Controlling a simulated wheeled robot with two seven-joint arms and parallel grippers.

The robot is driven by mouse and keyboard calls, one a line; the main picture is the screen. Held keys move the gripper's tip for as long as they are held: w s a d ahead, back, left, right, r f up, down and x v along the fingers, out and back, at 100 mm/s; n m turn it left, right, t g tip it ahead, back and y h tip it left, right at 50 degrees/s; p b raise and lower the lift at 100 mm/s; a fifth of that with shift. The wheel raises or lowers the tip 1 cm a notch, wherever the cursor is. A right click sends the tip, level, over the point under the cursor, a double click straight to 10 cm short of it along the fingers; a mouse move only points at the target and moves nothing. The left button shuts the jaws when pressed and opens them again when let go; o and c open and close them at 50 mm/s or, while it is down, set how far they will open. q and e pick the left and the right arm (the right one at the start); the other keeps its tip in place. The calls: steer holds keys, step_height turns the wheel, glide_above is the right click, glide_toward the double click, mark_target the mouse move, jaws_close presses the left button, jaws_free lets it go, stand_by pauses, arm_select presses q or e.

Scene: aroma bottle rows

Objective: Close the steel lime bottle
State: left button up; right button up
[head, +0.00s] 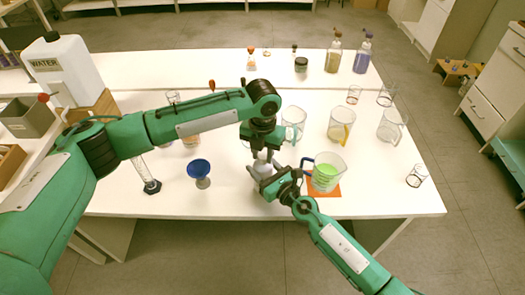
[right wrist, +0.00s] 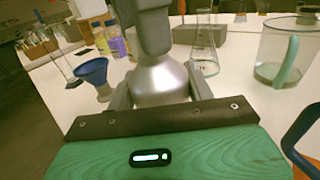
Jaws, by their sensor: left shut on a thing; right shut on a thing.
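The steel bottle (head: 261,168) stands upright on the white table near its front middle. In the right wrist view its shiny conical shoulder (right wrist: 160,80) shows close up between the fingers. My right gripper (head: 266,180) is shut on the bottle's body from the front right; its fingers (right wrist: 158,95) lie on either side. My left gripper (head: 262,146) points straight down over the bottle's neck and is shut at its top. It also shows in the right wrist view (right wrist: 153,45). The cap and the bottle's mouth are hidden behind the left gripper's fingers.
A beaker with green liquid (head: 326,172) stands on an orange mat (head: 322,191) just right of the bottle. A blue funnel-shaped cup (head: 199,169) is to the left.

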arm_select(q)
steer(key=shift+f, duration=0.2)
steer(key=m, duration=0.6)
steer(key=shift+w+a, duration=0.1)
steer(key=o, duration=0.9)
steer(key=shift+o, duration=0.2)
steer(key=shift+r, duration=2.3)
steer(key=shift+c, duration=0.2)
